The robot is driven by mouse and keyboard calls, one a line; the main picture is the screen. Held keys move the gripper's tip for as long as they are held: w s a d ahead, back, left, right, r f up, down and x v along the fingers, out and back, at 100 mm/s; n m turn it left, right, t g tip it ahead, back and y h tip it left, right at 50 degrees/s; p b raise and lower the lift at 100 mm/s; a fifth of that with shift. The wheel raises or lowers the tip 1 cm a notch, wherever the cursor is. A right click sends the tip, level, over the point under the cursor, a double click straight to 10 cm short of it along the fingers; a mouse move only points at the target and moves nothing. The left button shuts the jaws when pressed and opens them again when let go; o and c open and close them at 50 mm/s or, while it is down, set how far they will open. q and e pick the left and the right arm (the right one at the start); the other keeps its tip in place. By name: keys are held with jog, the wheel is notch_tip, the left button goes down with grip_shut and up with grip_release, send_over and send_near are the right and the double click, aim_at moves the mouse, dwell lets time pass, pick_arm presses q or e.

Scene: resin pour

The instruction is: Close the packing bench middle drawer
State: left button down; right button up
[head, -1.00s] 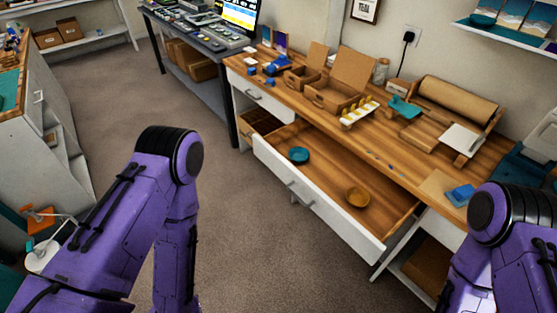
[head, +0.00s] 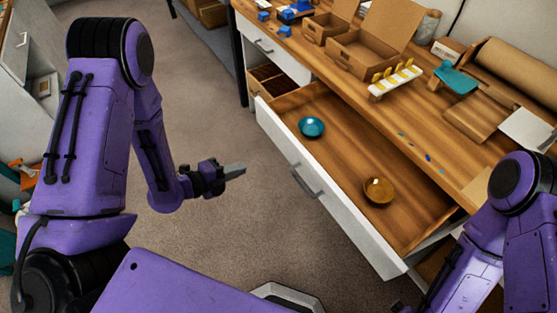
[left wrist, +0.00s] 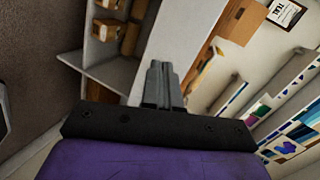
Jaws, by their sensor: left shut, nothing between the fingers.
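The packing bench middle drawer (head: 335,205) stands pulled out, its white front facing me with a grey bar handle (head: 304,181). Inside it lie a teal bowl (head: 311,127) and an amber bowl (head: 379,191). My left gripper (head: 236,170) is shut and empty, in the air to the left of the drawer front, apart from the handle. Its closed fingers also show in the left wrist view (left wrist: 160,85), with no drawer visible there. My right arm is at the lower right; its gripper is mostly hidden at the bottom edge, so its jaws cannot be made out.
The wooden bench top (head: 330,75) carries open cardboard boxes (head: 372,52), a white rack with yellow pieces (head: 395,79), a teal item (head: 455,78) and a paper roll (head: 515,73). Carpeted floor (head: 215,110) lies clear left of the drawer.

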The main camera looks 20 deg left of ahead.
pick_arm(q)
jog(key=m, duration=0.2)
jog(key=h+p, duration=0.1)
jog(key=p, duration=0.1)
send_near(288, 151)
jog(key=shift+m, duration=0.4)
jog(key=x, duration=0.5)
jog(key=shift+w, duration=0.1)
jog(key=shift+w+d+f, duration=0.15)
jog(key=shift+w+d, duration=0.25)
jog(key=shift+w, duration=0.15)
pick_arm(e)
jog(key=shift+r, duration=0.9)
